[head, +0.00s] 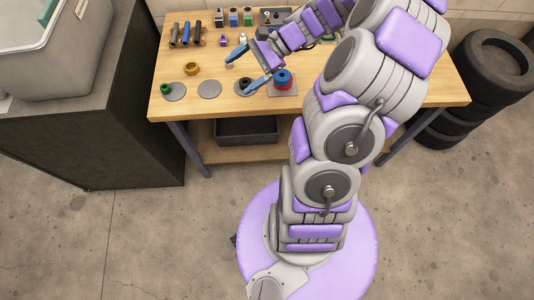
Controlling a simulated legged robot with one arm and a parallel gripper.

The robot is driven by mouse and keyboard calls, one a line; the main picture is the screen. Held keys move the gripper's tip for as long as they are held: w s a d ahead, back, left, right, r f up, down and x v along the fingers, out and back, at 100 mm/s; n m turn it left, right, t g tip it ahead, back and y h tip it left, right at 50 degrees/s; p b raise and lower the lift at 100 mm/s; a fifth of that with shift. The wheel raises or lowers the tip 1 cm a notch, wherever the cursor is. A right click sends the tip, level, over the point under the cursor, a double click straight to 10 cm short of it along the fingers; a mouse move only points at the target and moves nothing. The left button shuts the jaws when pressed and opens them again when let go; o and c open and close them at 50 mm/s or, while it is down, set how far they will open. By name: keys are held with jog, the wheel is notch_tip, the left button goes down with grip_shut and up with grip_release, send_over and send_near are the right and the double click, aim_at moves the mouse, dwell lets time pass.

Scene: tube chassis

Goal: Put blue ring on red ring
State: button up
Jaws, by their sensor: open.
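The blue ring (283,75) sits on top of the red ring (283,87), over a square plate near the front edge of the table. Only the red ring's lower side shows beneath the blue one. My gripper (246,69) has blue fingertips spread apart, to the left of the two rings. It is open, with nothing seen held in it, and the nearer finger is close to the rings. I cannot tell whether that finger touches anything.
On the wooden table (340,103) are a dark ring (245,83), a yellow ring (192,69), a green piece (166,89) and a bare grey disc (209,90). Dark cylinders (186,34) and small blocks (233,17) stand behind. Tyres (490,75) are stacked right.

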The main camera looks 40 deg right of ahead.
jog(key=s+a+r+n+g+h, duration=0.45)
jog(key=s+a+n, duration=0.45)
jog(key=s+a, duration=0.3)
jog(key=s+r+n+h, duration=0.2)
jog(key=s+n+h, duration=0.4)
jog(key=s, duration=0.9)
jog(key=shift+d+n+g, duration=0.3)
jog(key=shift+n+g, duration=0.05)
jog(key=shift+n, duration=0.35)
